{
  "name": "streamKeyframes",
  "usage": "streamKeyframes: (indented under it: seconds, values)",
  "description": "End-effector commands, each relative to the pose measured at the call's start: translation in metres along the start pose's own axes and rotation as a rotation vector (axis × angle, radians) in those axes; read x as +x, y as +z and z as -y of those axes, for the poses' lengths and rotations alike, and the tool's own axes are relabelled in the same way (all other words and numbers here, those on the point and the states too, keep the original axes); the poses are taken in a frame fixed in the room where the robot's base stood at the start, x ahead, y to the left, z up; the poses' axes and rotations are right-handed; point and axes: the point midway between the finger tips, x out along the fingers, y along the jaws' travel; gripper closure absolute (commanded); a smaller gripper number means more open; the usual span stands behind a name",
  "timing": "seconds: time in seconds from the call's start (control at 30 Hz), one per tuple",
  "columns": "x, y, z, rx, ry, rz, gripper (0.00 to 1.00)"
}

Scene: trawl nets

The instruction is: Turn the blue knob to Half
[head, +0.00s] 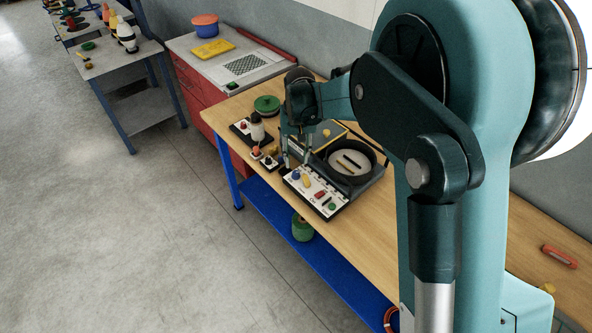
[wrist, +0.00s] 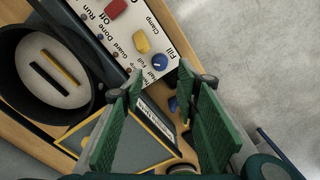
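The blue knob (wrist: 160,61) sits at the end of a white control panel (wrist: 118,38), under the label Fill, with small position words beside it. Its pointer direction is too small to tell. In the head view the blue knob (head: 295,175) is at the panel's left end. My gripper (wrist: 155,84) is open, its green-padded fingers apart, with the knob just beyond the gap between the tips. It appears apart from the knob. In the head view my gripper (head: 295,162) hangs just above that end of the panel.
A yellow knob (wrist: 140,42) and a red control (wrist: 115,9) share the panel. A round black pan (head: 352,163) with two bars stands behind it. Bare wooden table (head: 330,236) lies in front.

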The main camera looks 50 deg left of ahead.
Motion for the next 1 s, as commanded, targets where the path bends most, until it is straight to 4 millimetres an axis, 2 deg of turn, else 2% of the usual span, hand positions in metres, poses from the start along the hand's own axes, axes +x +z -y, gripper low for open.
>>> streamKeyframes:
  seconds: [0.17, 0.63, 1.0]
  values:
    - [0.013, -0.001, 0.0, 0.0, 0.0, 0.0, 0.69]
    - [0.065, 0.0, 0.0, 0.0, 0.0, 0.0, 0.69]
    - [0.075, 0.0, 0.0, 0.0, 0.0, 0.0, 0.69]
